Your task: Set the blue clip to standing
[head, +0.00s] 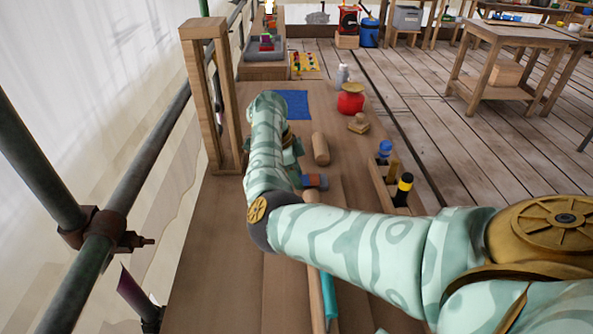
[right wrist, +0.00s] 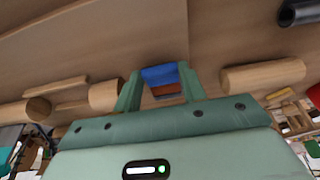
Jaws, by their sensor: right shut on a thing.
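In the head view my arm hides most of this gripper. The clip is low over the wooden bench top (head: 215,265); I cannot tell whether it touches. My left gripper is not in view.
A wooden cylinder (head: 320,149) lies beyond the clip, and a long wooden rod (head: 316,300) lies nearer. A wooden holder (head: 380,188) with bottles is at right. Behind are a blue mat (head: 293,103), a red pot (head: 350,102) and a wooden frame (head: 188,100). The front left bench is clear.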

